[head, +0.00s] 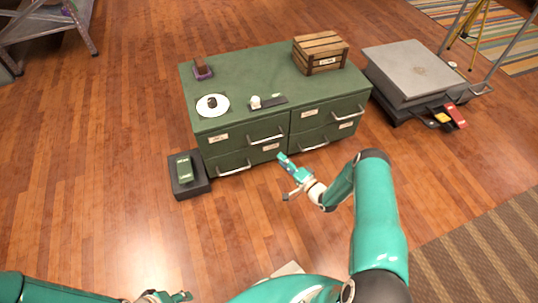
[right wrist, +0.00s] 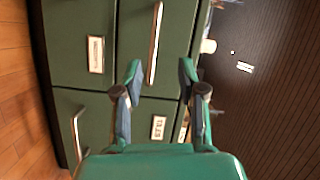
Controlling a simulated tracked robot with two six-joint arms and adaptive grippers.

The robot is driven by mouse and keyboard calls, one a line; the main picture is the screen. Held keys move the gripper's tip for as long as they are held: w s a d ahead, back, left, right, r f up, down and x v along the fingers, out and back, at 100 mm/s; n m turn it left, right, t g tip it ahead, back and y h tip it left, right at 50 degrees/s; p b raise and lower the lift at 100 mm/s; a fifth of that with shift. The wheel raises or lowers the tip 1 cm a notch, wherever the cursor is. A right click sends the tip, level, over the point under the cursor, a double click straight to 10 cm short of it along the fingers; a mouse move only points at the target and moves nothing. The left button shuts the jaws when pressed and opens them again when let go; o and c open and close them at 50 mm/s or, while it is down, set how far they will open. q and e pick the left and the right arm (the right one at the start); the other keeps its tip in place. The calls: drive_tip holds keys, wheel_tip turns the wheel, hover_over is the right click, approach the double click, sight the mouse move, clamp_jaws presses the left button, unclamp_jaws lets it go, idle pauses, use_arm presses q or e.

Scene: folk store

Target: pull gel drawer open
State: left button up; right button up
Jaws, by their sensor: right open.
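A green cabinet (head: 238,78) has two columns of drawers with bar handles and small labels, and all its drawers look shut. The labels are too small to read surely, so I cannot tell which is the gel drawer. My right gripper (head: 287,178) is open and empty, in front of the cabinet near the middle. In the right wrist view, one bar handle (right wrist: 155,42) lies ahead between the open fingers (right wrist: 160,86), apparently not touched. My left gripper (head: 166,297) is at the bottom edge, far from the cabinet, partly cut off.
On the cabinet top are a wooden crate (head: 321,47), a white plate (head: 203,108), a small white object (head: 256,102) and a brown item on a purple base (head: 202,72). A dark box (head: 178,188) stands at the left. A grey platform (head: 412,68) stands at the right.

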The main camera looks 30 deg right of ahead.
drive_tip(key=t+y+b, duration=0.1)
drive_tip(key=t+b, duration=0.1)
drive_tip(key=b, duration=0.1)
approach(267, 139)
drive_tip(key=shift+m, duration=0.5)
drive_tip(key=b+x, duration=0.1)
drive_tip(key=x, duration=0.2)
drive_tip(key=b+x, duration=0.1)
drive_tip(key=x, duration=0.2)
drive_tip(key=b+x, duration=0.1)
drive_tip(key=x, duration=0.3)
drive_tip(key=shift+f+b, duration=0.4)
use_arm(q)
wheel_tip(267, 139, down, 9)
drive_tip(key=shift+r, duration=0.15)
use_arm(e)
clamp_jaws()
